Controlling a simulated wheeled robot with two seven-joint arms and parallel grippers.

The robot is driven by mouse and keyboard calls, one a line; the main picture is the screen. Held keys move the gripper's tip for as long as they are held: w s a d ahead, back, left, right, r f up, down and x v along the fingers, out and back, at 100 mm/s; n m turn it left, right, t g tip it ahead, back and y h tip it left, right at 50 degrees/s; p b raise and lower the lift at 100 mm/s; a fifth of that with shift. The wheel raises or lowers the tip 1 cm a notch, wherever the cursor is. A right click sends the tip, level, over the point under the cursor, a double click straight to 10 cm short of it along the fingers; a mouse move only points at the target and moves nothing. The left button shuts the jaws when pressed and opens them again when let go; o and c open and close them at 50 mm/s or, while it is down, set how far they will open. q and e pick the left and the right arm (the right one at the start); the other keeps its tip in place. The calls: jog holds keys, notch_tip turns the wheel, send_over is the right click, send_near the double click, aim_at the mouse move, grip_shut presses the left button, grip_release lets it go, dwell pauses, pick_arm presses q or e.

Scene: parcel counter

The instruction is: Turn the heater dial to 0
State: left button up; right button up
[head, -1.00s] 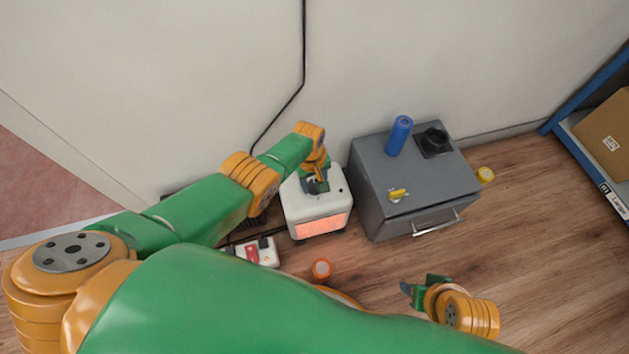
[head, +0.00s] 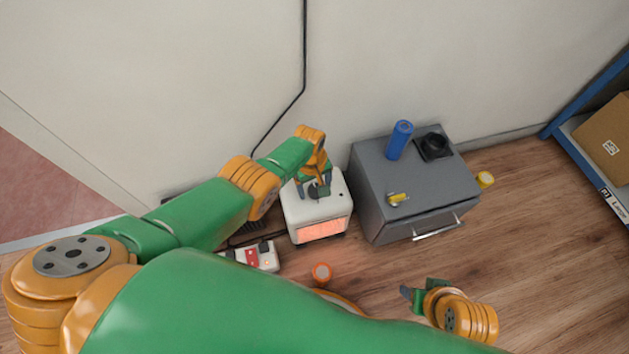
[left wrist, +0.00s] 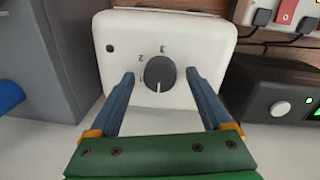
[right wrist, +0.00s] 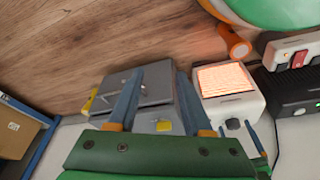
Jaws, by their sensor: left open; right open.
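The white heater (head: 334,211) stands on the floor against the wall, its front panel glowing orange. Its dark round dial (left wrist: 159,72) is on the top face. In the left wrist view the dial's white pointer line points down the picture, away from the printed 2 and 3 above it. My left gripper (left wrist: 160,76) is open, its fingers either side of the dial with gaps visible; it also shows over the heater in the head view (head: 314,189). My right gripper (head: 408,292) is open and empty above the floor at the lower right.
A grey cabinet (head: 377,214) stands right of the heater, with a blue cylinder (head: 399,141) and a yellow item (head: 398,198) on top. A power strip (head: 262,257) lies left of the heater.

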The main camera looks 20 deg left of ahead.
aim_at(315, 189)
pick_arm(q)
notch_tip(315, 189, up, 4)
jog(key=p, duration=0.3)
jog(key=shift+f, duration=0.15)
notch_tip(315, 189, up, 3)
jog(key=p, duration=0.3)
jog(key=shift+s+a+p, duration=0.15)
jog(key=shift+p, duration=0.25)
pick_arm(e)
jog(key=s+d+f+g, duration=0.1)
jog(key=s+f, duration=0.4)
jog(key=f, duration=0.7)
jog(key=shift+s+d, duration=0.35)
jog(key=shift+d, duration=0.15)
